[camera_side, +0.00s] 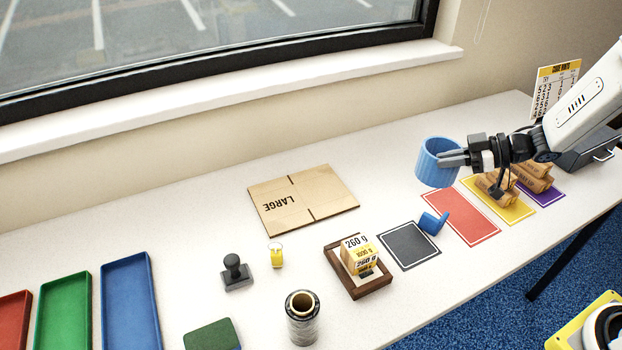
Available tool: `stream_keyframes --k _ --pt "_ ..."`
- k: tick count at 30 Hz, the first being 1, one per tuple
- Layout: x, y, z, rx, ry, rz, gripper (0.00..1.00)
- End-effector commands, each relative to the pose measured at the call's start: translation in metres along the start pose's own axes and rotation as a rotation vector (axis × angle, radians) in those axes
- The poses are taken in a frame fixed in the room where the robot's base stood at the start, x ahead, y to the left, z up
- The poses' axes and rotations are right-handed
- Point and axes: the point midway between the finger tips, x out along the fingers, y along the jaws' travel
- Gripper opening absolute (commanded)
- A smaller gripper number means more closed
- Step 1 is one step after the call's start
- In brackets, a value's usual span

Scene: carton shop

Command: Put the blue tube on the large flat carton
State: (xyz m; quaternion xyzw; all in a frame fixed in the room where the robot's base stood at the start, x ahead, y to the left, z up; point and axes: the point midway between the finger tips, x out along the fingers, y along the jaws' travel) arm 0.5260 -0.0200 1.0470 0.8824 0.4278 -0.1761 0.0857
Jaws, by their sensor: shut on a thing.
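A blue tube (434,166), short and wide with an open end, is held in the air above the right part of the table. My gripper (455,158) is shut on its wall from the right. The large flat carton (322,192), brown cardboard marked LARGE, lies flat on the table to the left of the tube, near the window wall. Its visible top is bare. The far finger is partly hidden by the tube.
Red (462,219), yellow (513,209) and dark (408,246) mats lie at right; brown cartons stand on the yellow one. A small blue piece (433,222) sits by the dark mat. A wooden tray (374,288) with weight-labelled boxes, a stamp (235,271) and a film roll (302,318) stand in front.

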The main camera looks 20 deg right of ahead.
Motion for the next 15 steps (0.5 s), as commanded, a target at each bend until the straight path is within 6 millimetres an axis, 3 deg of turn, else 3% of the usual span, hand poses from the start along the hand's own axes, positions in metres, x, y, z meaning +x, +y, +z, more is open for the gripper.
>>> stream_keyframes --k 8,15 --pt "0.035 -0.01 -0.016 -0.019 -0.008 -0.034 0.0" --pt "0.085 -0.031 -0.04 -0.039 -0.015 -0.076 0.0"
